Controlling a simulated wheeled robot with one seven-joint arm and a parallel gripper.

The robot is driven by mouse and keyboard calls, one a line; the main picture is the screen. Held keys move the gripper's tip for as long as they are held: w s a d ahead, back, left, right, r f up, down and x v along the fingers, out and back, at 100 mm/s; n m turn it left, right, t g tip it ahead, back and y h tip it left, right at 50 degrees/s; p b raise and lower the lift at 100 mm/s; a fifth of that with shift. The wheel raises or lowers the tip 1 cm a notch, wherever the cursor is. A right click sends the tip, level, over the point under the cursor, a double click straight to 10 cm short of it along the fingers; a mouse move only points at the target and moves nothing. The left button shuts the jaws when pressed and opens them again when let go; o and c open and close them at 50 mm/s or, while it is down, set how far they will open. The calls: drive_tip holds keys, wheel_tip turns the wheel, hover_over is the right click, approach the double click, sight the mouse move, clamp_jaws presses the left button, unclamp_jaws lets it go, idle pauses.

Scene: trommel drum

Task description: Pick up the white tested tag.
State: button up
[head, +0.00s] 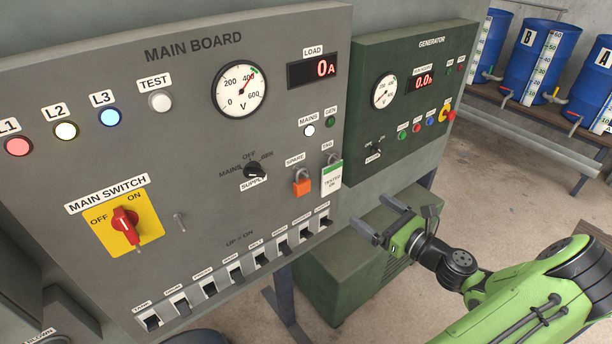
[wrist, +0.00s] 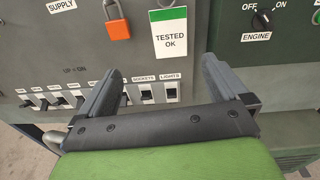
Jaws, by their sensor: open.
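In the wrist view the tag (wrist: 170,38) reads "TESTED OK" and hangs ahead of my gripper, above the breaker switches. My gripper (head: 381,219) is open and empty, lower right of the tag in the head view. In the wrist view its two fingers (wrist: 162,82) point toward the board, with the tag beyond and above them. Nothing is between the fingers.
An orange padlock (head: 301,187) hangs just left of the tag. A row of breaker switches (head: 236,271) runs along the board's lower edge. The green generator panel (head: 410,100) stands to the right. Blue drums (head: 540,60) stand on a rack behind.

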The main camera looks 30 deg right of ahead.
drive_tip(key=d+m, duration=0.1)
drive_tip(key=d, duration=0.1)
drive_tip(key=b, duration=0.1)
approach(333, 175)
drive_tip(key=shift+h, duration=0.3)
drive_tip(key=w, duration=0.2)
drive_tip(key=w+a, duration=0.1)
drive_tip(key=w, duration=0.1)
drive_tip(key=shift+w+f, duration=0.1)
drive_tip(key=shift+f, duration=0.05)
drive_tip(key=w+b, duration=0.1)
drive_tip(key=w, duration=0.3)
drive_tip(key=shift+w, duration=0.4)
drive_tip(key=shift+s, duration=0.1)
drive_tip(key=c, duration=1.1)
drive_tip(key=shift+o, duration=0.2)
drive_tip(key=shift+r, duration=0.3)
drive_tip(key=s+r+p, duration=0.1)
drive_tip(key=s+p, duration=0.1)
drive_tip(key=s, duration=1.6)
drive_tip(key=shift+d+p, duration=0.4)
drive_tip(key=shift+d, duration=0.05)
